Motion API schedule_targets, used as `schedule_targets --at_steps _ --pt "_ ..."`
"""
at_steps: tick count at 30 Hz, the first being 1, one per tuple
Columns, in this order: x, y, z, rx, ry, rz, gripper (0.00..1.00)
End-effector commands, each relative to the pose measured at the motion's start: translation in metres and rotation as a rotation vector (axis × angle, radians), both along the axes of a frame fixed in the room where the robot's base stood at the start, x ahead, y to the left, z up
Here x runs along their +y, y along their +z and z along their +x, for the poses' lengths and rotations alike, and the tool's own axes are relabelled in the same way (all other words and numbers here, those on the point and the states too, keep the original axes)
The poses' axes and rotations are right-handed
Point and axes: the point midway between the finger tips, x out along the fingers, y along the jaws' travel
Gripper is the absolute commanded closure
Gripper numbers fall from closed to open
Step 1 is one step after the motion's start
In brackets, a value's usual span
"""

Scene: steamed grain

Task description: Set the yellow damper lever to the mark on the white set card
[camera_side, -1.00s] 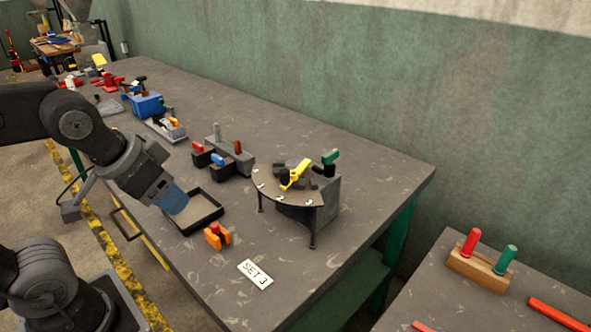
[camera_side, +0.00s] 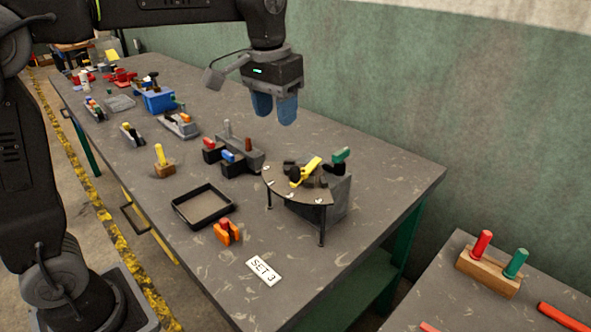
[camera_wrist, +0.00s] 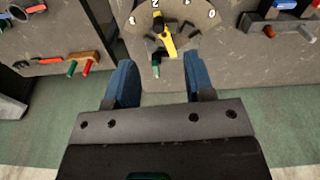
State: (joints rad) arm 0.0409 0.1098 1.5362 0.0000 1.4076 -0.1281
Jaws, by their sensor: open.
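The yellow damper lever (camera_side: 305,172) sits on a grey stand with a curved, numbered plate (camera_side: 297,190). In the wrist view the lever (camera_wrist: 166,38) appears to point near the printed 2; 1 and 0 are to its right and another mark is to its left. The white set card (camera_side: 264,270) lies flat on the bench and reads "SET 3". My gripper (camera_side: 275,110) is open and empty, fingers down, raised above the bench and apart from the lever. Its two blue fingers also show in the wrist view (camera_wrist: 161,72).
A green-handled lever (camera_side: 341,155) rises beside the yellow one. An orange block with a red top (camera_side: 228,233), a black tray (camera_side: 203,207) and a yellow-handled wooden block (camera_side: 163,162) stand left. Dark blocks with coloured handles (camera_side: 233,157) are behind. Bench around the card is clear.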

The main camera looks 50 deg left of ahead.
Motion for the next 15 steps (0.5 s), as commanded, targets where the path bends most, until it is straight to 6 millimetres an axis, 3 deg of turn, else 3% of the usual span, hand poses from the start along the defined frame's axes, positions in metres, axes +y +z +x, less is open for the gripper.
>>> schedule_targets --at_steps 1,6,11,15 --pt "-0.002 -0.004 0.015 0.028 0.005 0.001 0.51" --pt "-0.005 -0.01 0.039 0.079 0.017 0.003 0.51" --pt "-0.006 -0.016 0.044 0.092 0.02 0.003 0.51" --pt "-0.006 -0.034 0.043 0.094 0.02 0.003 0.51"
